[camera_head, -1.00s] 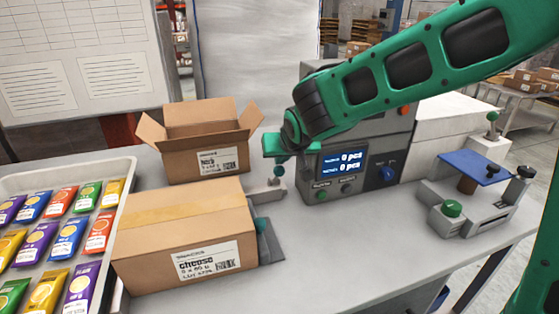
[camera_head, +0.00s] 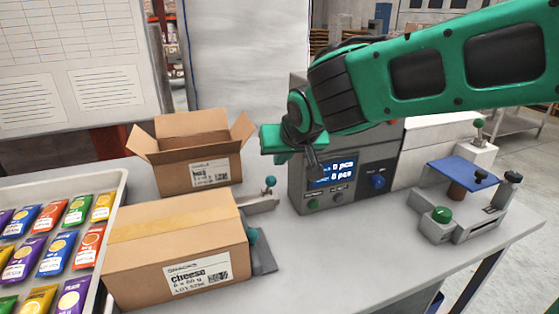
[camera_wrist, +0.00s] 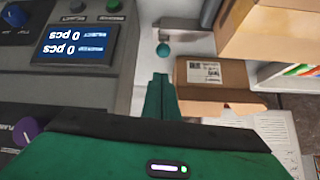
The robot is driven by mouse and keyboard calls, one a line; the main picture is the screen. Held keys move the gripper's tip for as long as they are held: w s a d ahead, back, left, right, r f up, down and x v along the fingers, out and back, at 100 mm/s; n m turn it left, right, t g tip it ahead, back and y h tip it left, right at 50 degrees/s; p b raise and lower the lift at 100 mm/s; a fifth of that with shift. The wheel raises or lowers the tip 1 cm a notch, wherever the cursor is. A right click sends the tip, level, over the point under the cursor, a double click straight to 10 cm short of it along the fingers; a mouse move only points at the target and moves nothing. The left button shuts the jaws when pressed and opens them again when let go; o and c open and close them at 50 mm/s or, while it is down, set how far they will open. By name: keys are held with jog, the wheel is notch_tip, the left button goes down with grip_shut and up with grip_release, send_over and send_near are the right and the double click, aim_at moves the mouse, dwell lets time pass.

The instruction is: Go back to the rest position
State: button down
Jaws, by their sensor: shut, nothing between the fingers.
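My green arm reaches in from the upper right in the head view. My gripper (camera_head: 314,172) hangs in front of the grey weighing machine (camera_head: 300,190), partly covering its display, which reads 0 pcs on both lines. In the wrist view my gripper (camera_wrist: 161,80) has its green fingers together with nothing between them. It is apart from the boxes. A closed cheese box (camera_head: 165,262) lies on the table at the front left. An open-flapped carton (camera_head: 178,165) stands behind it, and its inside is mostly hidden.
A tray (camera_head: 118,196) of colourful packets is at the left. A small metal arm with a teal ball (camera_head: 270,181) stands between the boxes and the machine. A device with a blue plate (camera_head: 460,172) and green button stands at the right. The table front (camera_head: 330,255) is clear.

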jog(key=s+d+f+m+g+h, duration=0.2)
jog(key=s+d, duration=0.2)
jog(key=d, duration=0.8)
jog(key=s+d+f+m+g+h, duration=0.1)
jog(key=s+d+f+m+g, duration=0.2)
jog(key=d, duration=0.9)
jog(key=s+d+f+m+g, duration=0.1)
jog(key=s+d, duration=0.2)
jog(key=s, duration=0.5)
jog(key=s+d+f+m+g+y, duration=0.1)
jog(key=s+d, duration=0.3)
jog(key=s, duration=0.4)
jog(key=s+d+f+m+g, duration=0.1)
jog(key=s+d+f, duration=0.2)
jog(key=s, duration=0.5)
jog(key=shift+s+d+f+g, duration=0.2)
jog(key=shift+d+g, duration=0.1)
jog(key=shift+d, duration=0.35)
jog(key=shift+a, duration=0.1)
